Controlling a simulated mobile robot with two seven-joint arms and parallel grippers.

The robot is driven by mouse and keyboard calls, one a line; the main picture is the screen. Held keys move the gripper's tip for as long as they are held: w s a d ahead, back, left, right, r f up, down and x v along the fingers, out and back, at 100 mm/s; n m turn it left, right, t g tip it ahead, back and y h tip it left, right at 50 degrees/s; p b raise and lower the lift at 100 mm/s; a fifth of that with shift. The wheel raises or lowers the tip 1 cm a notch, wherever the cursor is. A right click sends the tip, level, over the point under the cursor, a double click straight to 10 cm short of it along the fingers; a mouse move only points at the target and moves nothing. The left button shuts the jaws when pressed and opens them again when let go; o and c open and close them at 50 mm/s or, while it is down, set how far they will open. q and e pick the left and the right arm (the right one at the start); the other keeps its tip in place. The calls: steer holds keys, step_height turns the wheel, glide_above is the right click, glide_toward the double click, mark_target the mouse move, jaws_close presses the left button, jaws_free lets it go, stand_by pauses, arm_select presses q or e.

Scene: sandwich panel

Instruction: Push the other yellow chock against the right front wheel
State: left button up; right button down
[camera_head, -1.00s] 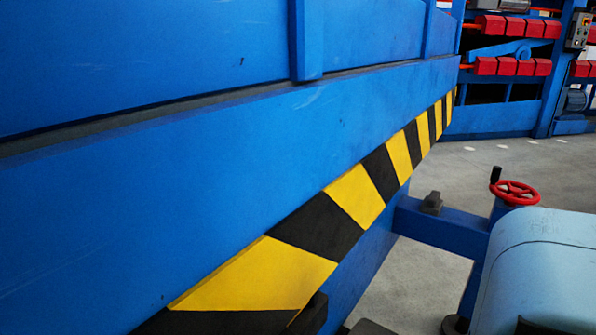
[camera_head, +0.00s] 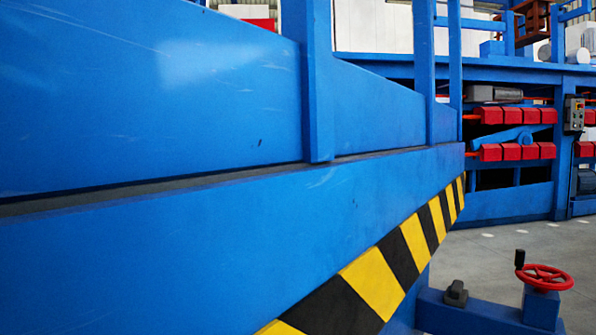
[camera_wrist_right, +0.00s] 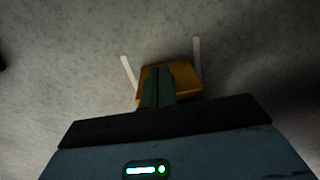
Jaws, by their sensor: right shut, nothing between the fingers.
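In the right wrist view a yellow-orange chock (camera_wrist_right: 187,82) lies on the grey floor, partly hidden behind my fingers. My right gripper (camera_wrist_right: 160,72) is shut and empty, its dark green fingers overlapping the chock in the picture. Whether they touch it I cannot tell. The right front wheel is not visible in either view. My left gripper is not in view, and the head view shows neither gripper.
Two white strips (camera_wrist_right: 196,62) flank the chock. In the head view a large blue machine side (camera_head: 150,240) with a yellow-black stripe (camera_head: 375,282) fills the left. A red handwheel (camera_head: 545,278) stands lower right; grey floor (camera_head: 520,248) shows beyond.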

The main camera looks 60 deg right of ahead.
steer(key=shift+d+f, duration=0.1)
steer(key=shift+d, duration=0.05)
